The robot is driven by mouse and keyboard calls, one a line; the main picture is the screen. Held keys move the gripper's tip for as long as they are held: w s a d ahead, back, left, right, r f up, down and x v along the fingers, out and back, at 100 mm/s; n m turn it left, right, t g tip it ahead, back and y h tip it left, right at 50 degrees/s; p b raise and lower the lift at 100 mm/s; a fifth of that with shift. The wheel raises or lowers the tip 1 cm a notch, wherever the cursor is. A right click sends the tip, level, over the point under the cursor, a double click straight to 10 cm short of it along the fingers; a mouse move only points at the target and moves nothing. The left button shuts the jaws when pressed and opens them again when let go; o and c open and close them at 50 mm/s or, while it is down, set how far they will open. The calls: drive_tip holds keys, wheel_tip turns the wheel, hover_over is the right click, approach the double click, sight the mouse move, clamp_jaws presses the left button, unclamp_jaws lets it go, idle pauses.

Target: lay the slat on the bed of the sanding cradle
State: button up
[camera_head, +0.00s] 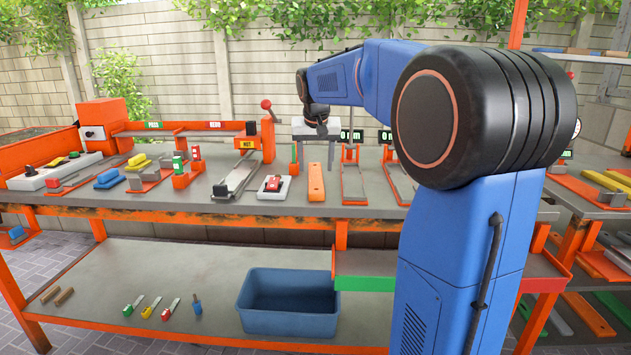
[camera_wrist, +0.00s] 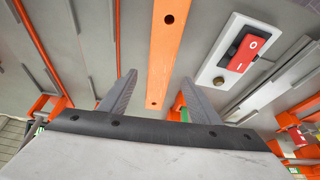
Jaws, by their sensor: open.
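The slat, an orange bar with holes (camera_head: 316,182), lies flat on the bench right of the red switch. In the wrist view the slat (camera_wrist: 166,50) runs between my fingers, its near end close to the level of the fingertips. My gripper (camera_head: 315,152) points down over the bench near the slat's far end. It also shows in the wrist view (camera_wrist: 159,77), open and empty, one finger on each side of the slat. An orange-ended rail fixture (camera_head: 355,184) stands to the slat's right; I cannot tell whether it is the sanding cradle.
A red rocker switch on a white plate (camera_head: 273,186) lies left of the slat. A metal rail fixture (camera_head: 235,178) is further left. My arm hides part of the bench at right. A blue bin (camera_head: 290,322) sits on the lower shelf.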

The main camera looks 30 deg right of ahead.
sight(315, 176)
drive_tip(key=x, duration=0.4)
drive_tip(key=shift+w+d+f, duration=0.25)
drive_tip(key=shift+f, duration=0.05)
drive_tip(key=c, duration=1.3)
drive_tip(key=shift+c, duration=0.2)
wheel_tip(315, 176, up, 10)
drive_tip(key=shift+a, duration=0.15)
